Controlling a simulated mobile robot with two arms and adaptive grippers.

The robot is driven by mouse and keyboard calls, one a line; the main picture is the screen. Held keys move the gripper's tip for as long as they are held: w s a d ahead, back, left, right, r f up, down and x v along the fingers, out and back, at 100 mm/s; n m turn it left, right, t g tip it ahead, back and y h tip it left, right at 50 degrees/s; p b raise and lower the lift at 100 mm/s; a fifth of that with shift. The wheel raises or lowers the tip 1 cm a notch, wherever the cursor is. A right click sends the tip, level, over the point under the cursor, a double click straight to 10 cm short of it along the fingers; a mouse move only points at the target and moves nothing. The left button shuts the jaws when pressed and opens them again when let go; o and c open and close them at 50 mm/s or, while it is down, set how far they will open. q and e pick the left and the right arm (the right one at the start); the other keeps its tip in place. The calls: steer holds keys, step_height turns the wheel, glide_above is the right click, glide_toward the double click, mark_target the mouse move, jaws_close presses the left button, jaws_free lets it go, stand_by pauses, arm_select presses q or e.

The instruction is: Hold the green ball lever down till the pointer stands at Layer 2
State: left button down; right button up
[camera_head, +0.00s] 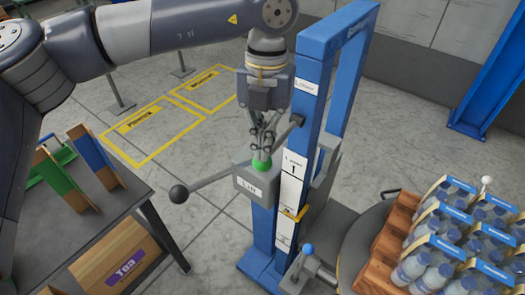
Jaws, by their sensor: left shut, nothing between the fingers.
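The green ball (262,164) sits on top of a grey box (258,187) whose label seems to read "Lift", fixed to the blue post (312,95). My left gripper (262,150) is shut and empty, pointing down with its fingertips at the top of the green ball. They seem to touch it, and they hide part of it. A white layer scale (291,185) runs down the post with a large "1" in its upper part. My right gripper is out of view.
A dark-ball lever (179,193) sticks out left of the box. A blue-ball handle (308,249) stands at the post's foot. Bottle packs (440,240) fill the right; a table (85,222) stands left. Yellow-marked floor (180,118) behind is clear.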

arm_select(q)
steer(key=w, duration=0.1)
steer(key=w+p, duration=0.1)
steer(key=w+r, duration=0.1)
steer(key=shift+d+r, duration=0.1)
steer(key=shift+d, duration=0.3)
steer(key=shift+r, duration=0.1)
step_height(320, 180, up, 12)
steer(key=w, duration=0.1)
steer(key=shift+w+d, duration=0.15)
stand_by(0.7)
